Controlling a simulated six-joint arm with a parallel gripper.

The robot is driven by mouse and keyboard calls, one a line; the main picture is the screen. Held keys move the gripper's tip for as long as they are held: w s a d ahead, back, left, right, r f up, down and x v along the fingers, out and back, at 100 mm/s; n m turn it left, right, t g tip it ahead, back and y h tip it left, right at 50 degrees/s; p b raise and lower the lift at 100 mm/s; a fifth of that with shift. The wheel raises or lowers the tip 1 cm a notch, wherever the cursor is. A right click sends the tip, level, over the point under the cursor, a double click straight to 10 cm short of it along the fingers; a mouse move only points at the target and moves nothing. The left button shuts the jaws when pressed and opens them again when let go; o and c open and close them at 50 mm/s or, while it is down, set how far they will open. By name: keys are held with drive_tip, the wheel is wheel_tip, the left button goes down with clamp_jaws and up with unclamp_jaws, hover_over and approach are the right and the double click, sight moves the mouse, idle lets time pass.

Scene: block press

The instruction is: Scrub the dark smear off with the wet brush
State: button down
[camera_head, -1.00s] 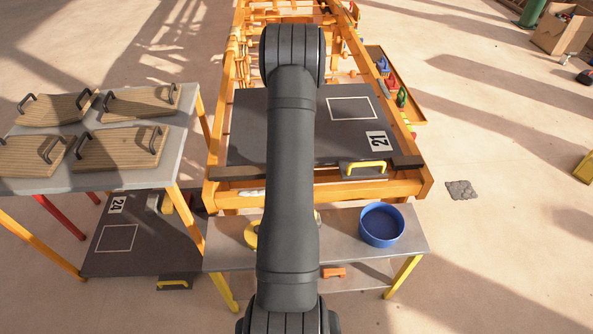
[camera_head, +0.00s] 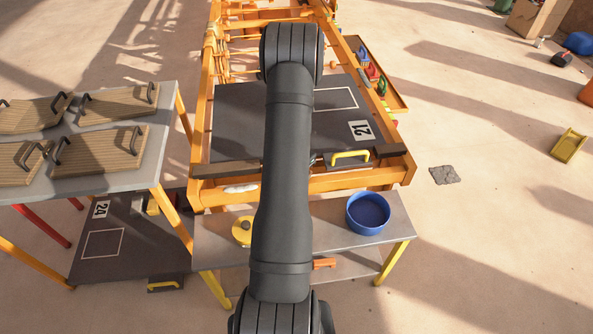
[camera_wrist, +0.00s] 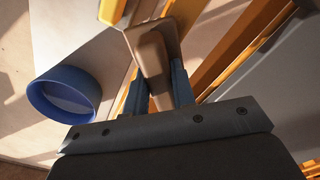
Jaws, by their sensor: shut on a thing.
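My gripper (camera_wrist: 157,90) shows in the wrist view with its two fingers closed on the brown handle of the brush (camera_wrist: 152,62). The brush stands out beyond the fingertips; its bristles cannot be made out. In the head view my own arm hides the gripper and brush. A blue round tub (camera_head: 368,212) stands on the low grey bench, right of my arm. It also shows left of the gripper in the wrist view (camera_wrist: 65,95), apart from the brush. I cannot make out the dark smear; my arm covers part of the dark plate (camera_head: 240,115) marked 21.
An orange frame (camera_head: 385,180) with a yellow handle (camera_head: 350,156) borders the plate. The low bench (camera_head: 395,225) also holds a yellow round thing (camera_head: 241,231). A grey table (camera_head: 160,150) with several handled wooden boards stands left. Floor at the right is mostly open.

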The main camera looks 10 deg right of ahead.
drive_tip(key=shift+a, duration=3.1)
wheel_tip(320, 180, up, 8)
drive_tip(key=shift+r, duration=0.15)
drive_tip(key=s+a+n, duration=0.5)
drive_tip(key=s+n, duration=0.1)
drive_tip(key=n, duration=0.3)
drive_tip(key=shift+a, duration=0.4)
drive_tip(key=shift+r, duration=0.1)
